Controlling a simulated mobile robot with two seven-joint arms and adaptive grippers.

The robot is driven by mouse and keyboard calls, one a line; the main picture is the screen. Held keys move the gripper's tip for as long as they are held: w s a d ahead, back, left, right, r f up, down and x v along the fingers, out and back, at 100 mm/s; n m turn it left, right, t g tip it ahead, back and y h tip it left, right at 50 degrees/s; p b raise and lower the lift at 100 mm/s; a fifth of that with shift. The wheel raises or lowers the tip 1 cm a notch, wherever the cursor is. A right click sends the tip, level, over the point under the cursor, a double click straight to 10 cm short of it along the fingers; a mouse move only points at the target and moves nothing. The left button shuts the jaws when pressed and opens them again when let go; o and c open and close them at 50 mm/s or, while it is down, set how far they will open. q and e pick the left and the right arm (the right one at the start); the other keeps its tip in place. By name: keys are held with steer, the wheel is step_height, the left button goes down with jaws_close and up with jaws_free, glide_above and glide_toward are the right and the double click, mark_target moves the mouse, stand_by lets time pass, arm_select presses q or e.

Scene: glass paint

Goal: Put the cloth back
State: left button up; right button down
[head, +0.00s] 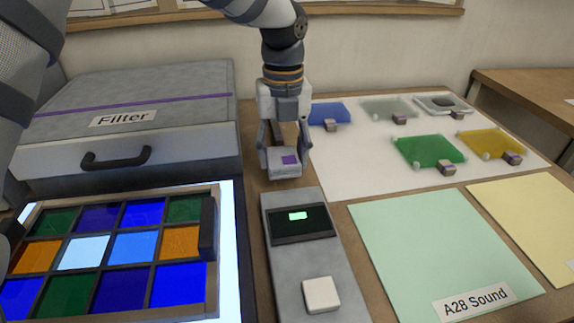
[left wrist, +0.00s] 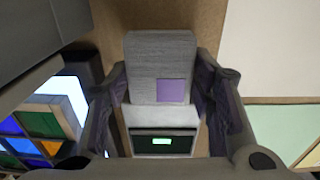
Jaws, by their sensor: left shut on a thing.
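My left gripper (head: 284,150) points down over the table strip between the filter case and the white sheet. It is shut on the cloth (head: 284,165), a folded grey block with a purple square patch. In the left wrist view the cloth (left wrist: 160,62) sits between both fingers, above the far end of the grey device with a small green screen (head: 300,222). Whether the cloth touches the table is hard to tell. My right gripper is out of view.
The grey case labelled "Filter" (head: 150,155) stands close on the left. A framed panel of coloured glass (head: 100,225) lies on a lit surface. A white sheet (head: 350,178) holds several coloured pieces with small blocks. Green (head: 425,245) and yellow (head: 525,210) sheets lie at right.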

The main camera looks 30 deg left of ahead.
mark_target(284, 155)
arm_select(q)
steer(key=shift+w+f, duration=0.15)
steer(key=shift+f, duration=0.7)
steer(key=shift+w+f, duration=0.1)
steer(key=shift+f, duration=0.75)
steer(key=shift+f, duration=0.15)
steer(key=o, duration=1.1)
step_height(284, 155, up, 12)
steer(key=shift+w+r, duration=0.1)
steer(key=shift+r, duration=0.05)
